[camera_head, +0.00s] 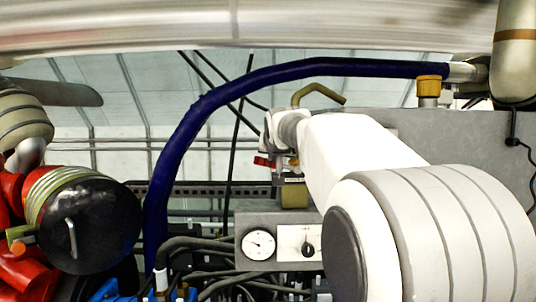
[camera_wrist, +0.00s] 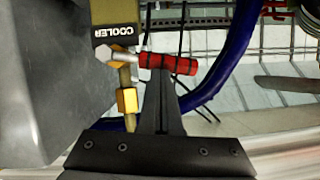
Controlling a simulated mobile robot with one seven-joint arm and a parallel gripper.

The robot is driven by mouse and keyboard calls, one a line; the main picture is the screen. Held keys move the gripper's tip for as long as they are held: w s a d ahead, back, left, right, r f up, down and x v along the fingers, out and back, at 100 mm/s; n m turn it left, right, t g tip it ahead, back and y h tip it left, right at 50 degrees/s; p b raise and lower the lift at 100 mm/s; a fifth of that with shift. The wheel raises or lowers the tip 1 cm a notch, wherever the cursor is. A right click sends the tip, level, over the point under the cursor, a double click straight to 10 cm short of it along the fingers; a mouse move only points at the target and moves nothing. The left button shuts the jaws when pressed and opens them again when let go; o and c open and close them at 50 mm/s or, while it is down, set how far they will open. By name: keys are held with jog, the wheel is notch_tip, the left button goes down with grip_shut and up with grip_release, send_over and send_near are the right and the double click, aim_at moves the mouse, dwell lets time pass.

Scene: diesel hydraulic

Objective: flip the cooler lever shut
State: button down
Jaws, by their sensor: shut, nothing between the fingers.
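The cooler lever has a red ribbed grip (camera_wrist: 168,64) on a short silver arm, joined to a brass valve fitting (camera_wrist: 126,98). In the wrist view the grip points right from the valve, below an olive tag reading COOLER (camera_wrist: 116,28). My gripper (camera_wrist: 160,78) is shut and empty; its dark fingertips are right at the red grip. I cannot tell whether they touch it. In the head view the red grip (camera_head: 263,161) shows small, just below my wrist, and my white arm hides part of the valve area.
A thick blue hose (camera_head: 172,150) arches left of the lever and also shows in the wrist view (camera_wrist: 225,62). A gauge panel (camera_head: 258,244) and black hoses lie below. A grey housing (camera_wrist: 50,85) stands close to the valve. A black round cap (camera_head: 90,225) is at left.

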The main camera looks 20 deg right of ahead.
jog(key=shift+a+f+n+b, duration=0.2)
jog(key=shift+f+n+b, duration=0.1)
jog(key=shift+f+b, duration=0.35)
jog(key=shift+w+a+f, duration=0.1)
dwell(0.3)
jog(key=w+r+v, duration=0.1)
jog(key=r+v, duration=0.1)
jog(key=v, duration=1.1)
jog(key=shift+w+r+h+b, duration=0.15)
jog(key=shift+r+h+b, duration=0.15)
jog(key=shift+r, duration=0.05)
jog(key=shift+a, duration=0.1)
